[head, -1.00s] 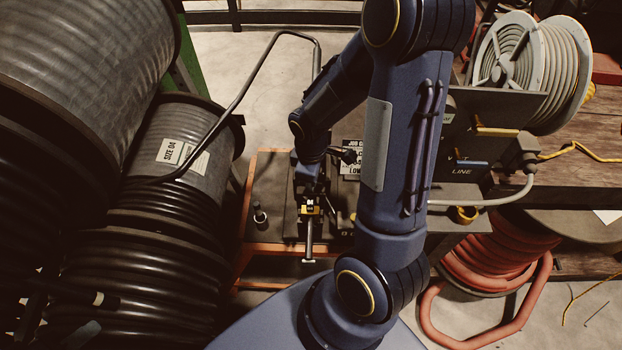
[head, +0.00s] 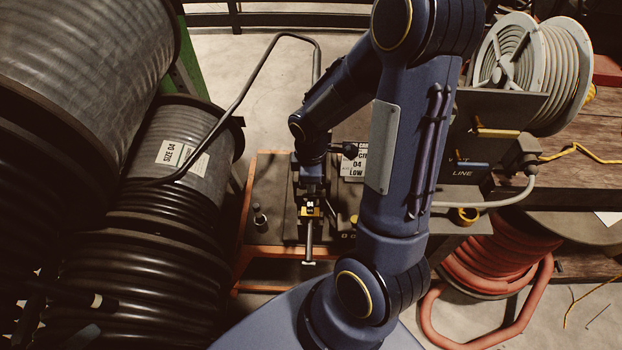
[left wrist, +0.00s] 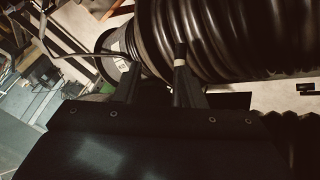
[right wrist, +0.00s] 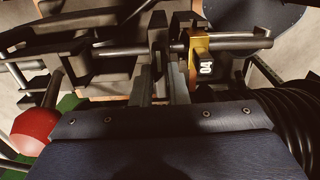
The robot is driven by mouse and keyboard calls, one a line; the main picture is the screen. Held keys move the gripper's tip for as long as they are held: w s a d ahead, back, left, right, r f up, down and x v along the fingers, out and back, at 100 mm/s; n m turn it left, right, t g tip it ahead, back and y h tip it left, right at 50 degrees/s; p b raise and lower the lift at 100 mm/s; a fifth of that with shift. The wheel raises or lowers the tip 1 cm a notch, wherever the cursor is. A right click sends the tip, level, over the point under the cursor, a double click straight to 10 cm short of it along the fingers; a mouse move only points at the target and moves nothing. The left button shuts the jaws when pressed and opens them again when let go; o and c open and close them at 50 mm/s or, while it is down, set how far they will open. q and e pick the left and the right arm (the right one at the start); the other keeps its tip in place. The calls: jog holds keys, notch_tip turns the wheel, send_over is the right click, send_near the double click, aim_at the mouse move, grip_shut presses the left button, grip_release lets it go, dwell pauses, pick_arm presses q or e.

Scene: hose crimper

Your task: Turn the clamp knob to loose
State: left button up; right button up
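My right gripper (head: 311,196) is over the crimper bench (head: 267,232), at the clamp mechanism; my own arm partly covers it. In the right wrist view its fingers (right wrist: 162,85) point at dark clamp parts on a horizontal metal rod (right wrist: 115,50). The fingers are a small gap apart, and I cannot tell whether the clamp knob is between them. A yellow block (right wrist: 200,62) marked 04 sits on the rod just right of the fingers. My left gripper (left wrist: 157,75) has its fingers apart, near the black hose coils.
Large black hose reels (head: 80,70) fill the left side. A job card (head: 352,166) stands behind the gripper. A red ball handle (right wrist: 35,128) is left in the right wrist view. Red hose (head: 495,255) lies at right.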

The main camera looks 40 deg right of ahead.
jog(key=o, duration=0.4)
notch_tip(320, 180, up, 8)
jog(key=shift+f, duration=0.1)
dwell(0.8)
